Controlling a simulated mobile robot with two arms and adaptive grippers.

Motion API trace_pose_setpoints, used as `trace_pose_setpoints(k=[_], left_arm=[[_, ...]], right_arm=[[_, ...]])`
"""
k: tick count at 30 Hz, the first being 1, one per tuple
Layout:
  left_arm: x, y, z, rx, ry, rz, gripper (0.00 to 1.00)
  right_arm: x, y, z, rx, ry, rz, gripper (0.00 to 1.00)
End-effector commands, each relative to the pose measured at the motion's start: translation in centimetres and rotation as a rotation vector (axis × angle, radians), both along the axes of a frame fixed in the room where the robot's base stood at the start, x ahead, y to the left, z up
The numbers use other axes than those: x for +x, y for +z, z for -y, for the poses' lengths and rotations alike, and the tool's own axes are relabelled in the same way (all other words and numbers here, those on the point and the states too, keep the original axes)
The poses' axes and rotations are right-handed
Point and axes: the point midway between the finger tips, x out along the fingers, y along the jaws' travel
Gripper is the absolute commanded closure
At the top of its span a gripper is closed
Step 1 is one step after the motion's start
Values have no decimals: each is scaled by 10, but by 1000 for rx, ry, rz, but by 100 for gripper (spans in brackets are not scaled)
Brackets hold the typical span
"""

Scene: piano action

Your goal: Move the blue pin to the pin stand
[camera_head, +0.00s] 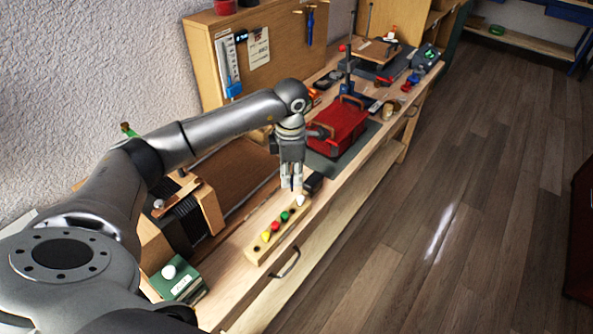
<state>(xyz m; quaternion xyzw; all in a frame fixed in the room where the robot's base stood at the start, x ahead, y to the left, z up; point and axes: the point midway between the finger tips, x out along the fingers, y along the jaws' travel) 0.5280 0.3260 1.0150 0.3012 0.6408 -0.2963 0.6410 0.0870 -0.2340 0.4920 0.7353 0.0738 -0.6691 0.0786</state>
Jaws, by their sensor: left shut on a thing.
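The pin stand (263,247) is a long pale wooden block on the near bench edge. Yellow, red and green pins stand along it, and a white-topped pin (300,200) shows at its far end. My left gripper (291,186) points down just above that far end, with its fingers shut. A small dark bluish piece between the fingertips appears to be the blue pin; the fingers hide most of it. I cannot tell whether its lower end touches the stand. My right gripper is not in view.
A small dark block (313,184) stands close to the right of my left gripper. A red case (340,125) lies beyond on a dark mat. A green box (178,279) with a white knob stands at the near left.

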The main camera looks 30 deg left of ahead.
Motion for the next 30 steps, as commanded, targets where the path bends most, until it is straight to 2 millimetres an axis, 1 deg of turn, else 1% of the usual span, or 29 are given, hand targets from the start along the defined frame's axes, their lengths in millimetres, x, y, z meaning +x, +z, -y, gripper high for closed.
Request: trace_pose_setpoints(k=[3, 6, 10, 16, 20, 22, 25, 30], left_arm=[[0, -10, 1, -1, -1, -1, 96], [0, -19, 1, -1, -1, -2, 96], [0, -31, 1, -2, -1, -1, 96], [0, -52, 1, -2, -1, -1, 96], [0, -64, 1, -2, -1, -1, 96], [0, -72, 1, -2, -1, 1, 96], [0, -78, 1, -2, -1, 1, 96], [0, -82, 1, -1, 0, 0, 96]], right_arm=[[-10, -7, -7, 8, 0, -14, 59], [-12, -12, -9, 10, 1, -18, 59], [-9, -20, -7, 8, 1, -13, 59], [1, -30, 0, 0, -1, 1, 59], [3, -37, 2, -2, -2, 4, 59], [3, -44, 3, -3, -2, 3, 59], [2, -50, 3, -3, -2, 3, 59], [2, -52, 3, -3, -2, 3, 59]])
